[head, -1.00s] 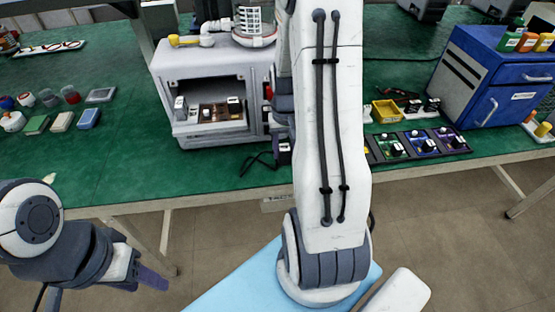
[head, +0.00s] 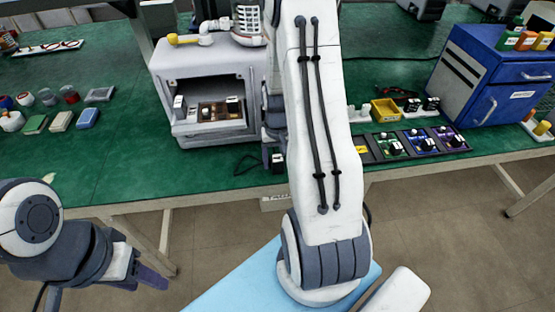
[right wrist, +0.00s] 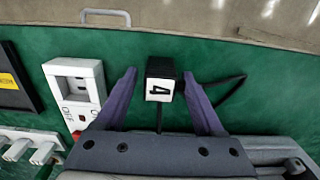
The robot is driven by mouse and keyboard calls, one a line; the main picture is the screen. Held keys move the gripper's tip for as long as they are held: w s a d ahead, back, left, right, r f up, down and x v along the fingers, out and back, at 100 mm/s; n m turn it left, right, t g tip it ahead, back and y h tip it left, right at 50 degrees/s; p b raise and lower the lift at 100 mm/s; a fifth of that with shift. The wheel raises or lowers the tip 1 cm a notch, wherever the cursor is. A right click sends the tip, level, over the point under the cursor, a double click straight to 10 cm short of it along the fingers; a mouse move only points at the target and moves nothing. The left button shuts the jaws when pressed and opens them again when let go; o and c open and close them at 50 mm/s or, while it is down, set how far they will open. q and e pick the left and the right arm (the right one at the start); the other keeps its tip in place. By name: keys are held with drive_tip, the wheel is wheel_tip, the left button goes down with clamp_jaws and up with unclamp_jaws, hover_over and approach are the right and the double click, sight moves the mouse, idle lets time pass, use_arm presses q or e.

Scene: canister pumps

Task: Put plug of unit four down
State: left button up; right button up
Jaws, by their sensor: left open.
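The plug of unit four (right wrist: 160,80) is a black block with a white face marked 4. It lies on the green table top (right wrist: 235,70) near its front edge, with a black cable beside it. My right gripper (right wrist: 159,74) is open, its purple fingers on both sides of the plug with a gap at each side. My left gripper (head: 150,275) is open and empty, low on the left in front of the table.
A white socket unit with a red switch (right wrist: 75,90) is left of the plug in the right wrist view. A grey open-fronted unit (head: 210,65) stands behind. A tray of labelled modules (head: 415,143) and a blue cabinet (head: 500,75) are at right.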

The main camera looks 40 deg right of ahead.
sight(278, 159)
drive_tip(key=shift+r, duration=0.45)
wheel_tip(278, 159, up, 12)
drive_tip(key=s+a+r+n, duration=0.2)
drive_tip(key=a+n, duration=0.2)
drive_tip(key=a, duration=0.7)
drive_tip(key=s+a+r+n, duration=0.2)
drive_tip(key=a+n, duration=0.1)
drive_tip(key=a, duration=0.8)
drive_tip(key=s+a+r+n+y, duration=0.1)
drive_tip(key=s+a+n, duration=0.5)
drive_tip(key=s+a, duration=0.3)
drive_tip(key=s, duration=0.3)
drive_tip(key=shift+s+r+n, duration=0.15)
drive_tip(key=shift+r+n, duration=0.15)
drive_tip(key=shift+n, duration=0.1)
